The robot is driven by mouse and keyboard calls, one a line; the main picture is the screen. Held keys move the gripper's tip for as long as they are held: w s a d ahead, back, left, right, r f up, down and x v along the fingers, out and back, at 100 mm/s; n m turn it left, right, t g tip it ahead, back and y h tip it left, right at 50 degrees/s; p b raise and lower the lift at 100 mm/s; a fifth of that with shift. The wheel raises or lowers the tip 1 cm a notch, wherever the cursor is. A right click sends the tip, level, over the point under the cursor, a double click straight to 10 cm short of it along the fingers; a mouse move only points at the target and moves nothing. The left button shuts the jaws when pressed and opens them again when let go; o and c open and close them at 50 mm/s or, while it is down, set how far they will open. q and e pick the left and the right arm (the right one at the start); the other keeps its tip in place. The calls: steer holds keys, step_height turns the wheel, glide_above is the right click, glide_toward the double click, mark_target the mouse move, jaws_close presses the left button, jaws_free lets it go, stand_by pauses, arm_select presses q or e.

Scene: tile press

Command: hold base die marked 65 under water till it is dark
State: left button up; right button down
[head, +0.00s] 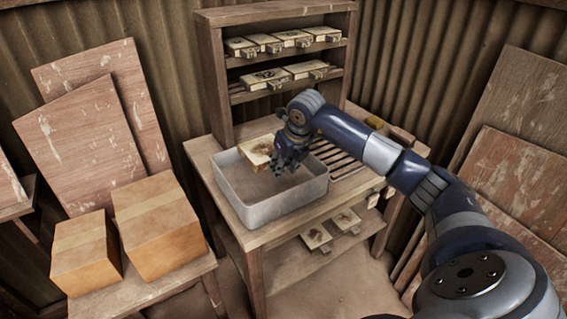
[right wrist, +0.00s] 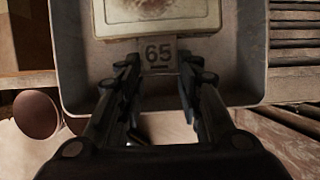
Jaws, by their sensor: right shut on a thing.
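The base die marked 65 (head: 257,149) is a pale block with a brownish patterned face, above the back left part of the grey water basin (head: 262,213). My right gripper (head: 285,163) is over the basin and shut on the die's tab. In the right wrist view the tab marked 65 (right wrist: 160,54) sits between the fingertips (right wrist: 158,70), with the pale die (right wrist: 155,18) beyond it and the basin's wall (right wrist: 75,88) around. The die looks light and dry-coloured. I cannot make out the water level. My left gripper is not in view.
A shelf (head: 213,75) behind the table holds several more dies (head: 268,79). A slatted rack (head: 340,160) lies right of the basin. Dies (head: 316,237) rest on the lower shelf. Cardboard boxes (head: 158,222) stand at the left.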

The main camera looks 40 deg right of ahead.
steer(key=shift+f+b, duration=3.2)
steer(key=shift+f, duration=1.2)
steer(key=shift+f+b, duration=0.4)
steer(key=shift+f, duration=0.25)
steer(key=shift+a+f, duration=0.1)
